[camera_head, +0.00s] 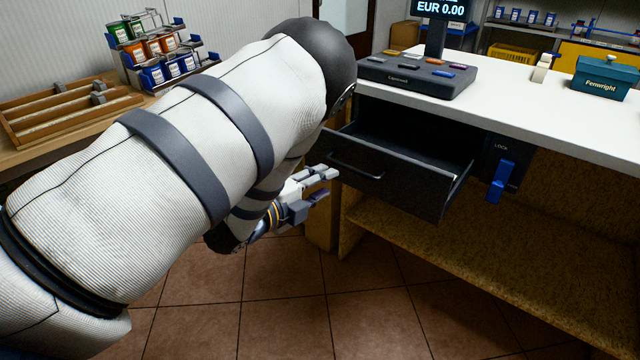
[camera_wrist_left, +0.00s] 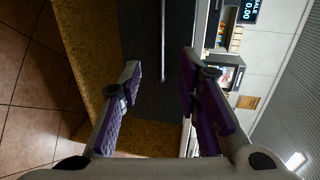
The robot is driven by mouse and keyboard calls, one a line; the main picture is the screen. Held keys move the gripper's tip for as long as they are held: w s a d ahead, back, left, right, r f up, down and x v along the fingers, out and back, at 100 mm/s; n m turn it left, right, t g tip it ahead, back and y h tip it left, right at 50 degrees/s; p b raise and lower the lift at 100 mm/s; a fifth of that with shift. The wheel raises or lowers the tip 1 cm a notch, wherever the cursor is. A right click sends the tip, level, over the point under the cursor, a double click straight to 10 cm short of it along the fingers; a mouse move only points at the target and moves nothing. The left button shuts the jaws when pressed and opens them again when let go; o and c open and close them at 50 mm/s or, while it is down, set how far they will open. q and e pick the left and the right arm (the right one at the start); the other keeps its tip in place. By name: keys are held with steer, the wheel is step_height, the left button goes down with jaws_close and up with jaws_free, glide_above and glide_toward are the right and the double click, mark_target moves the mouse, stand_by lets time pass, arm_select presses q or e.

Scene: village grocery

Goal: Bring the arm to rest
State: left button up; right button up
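My left arm comes in from the left across the head view. Its gripper (camera_head: 318,186) is open and empty, just left of the pulled-out cash drawer. In the left wrist view the two purple-padded fingers (camera_wrist_left: 160,85) stand apart with nothing between them. The dark drawer (camera_head: 405,180) stands open under the counter, and its bar handle (camera_head: 355,165) is close to the gripper but apart from it. The handle also shows upright beyond the fingers in the left wrist view (camera_wrist_left: 162,40). My right gripper is in neither view.
The white counter (camera_head: 520,115) carries a register keypad (camera_head: 418,77), a tape dispenser (camera_head: 542,68) and a teal box (camera_head: 600,78). A blue lock lever (camera_head: 501,180) hangs beside the drawer. A can rack (camera_head: 160,55) and wooden tray (camera_head: 70,108) stand left. Tiled floor (camera_head: 290,300) is clear.

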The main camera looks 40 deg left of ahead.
arm_select(q)
steer(key=shift+s, duration=0.2)
steer(key=s+d+f+n+g+y+p, duration=0.1)
steer(key=s+d+f+n+g, duration=0.1)
steer(key=s+f+n+g, duration=0.55)
steer(key=s+d+f+n+g+p, duration=0.1)
steer(key=s+d+f+n+g, duration=0.25)
steer(key=s+f, duration=0.8)
steer(key=s+d+n+g, duration=0.3)
steer(key=s, duration=0.8)
steer(key=s+d+n+g+h, duration=0.1)
steer(key=s+d+n+g, duration=0.3)
steer(key=s, duration=0.8)
steer(key=shift+s+d+f+n+p, duration=0.2)
steer(key=shift+f+n+p, duration=0.1)
steer(key=shift+p, duration=0.1)
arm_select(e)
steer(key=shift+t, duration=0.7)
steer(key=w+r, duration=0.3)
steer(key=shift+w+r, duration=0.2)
arm_select(q)
steer(key=shift+w, duration=0.1)
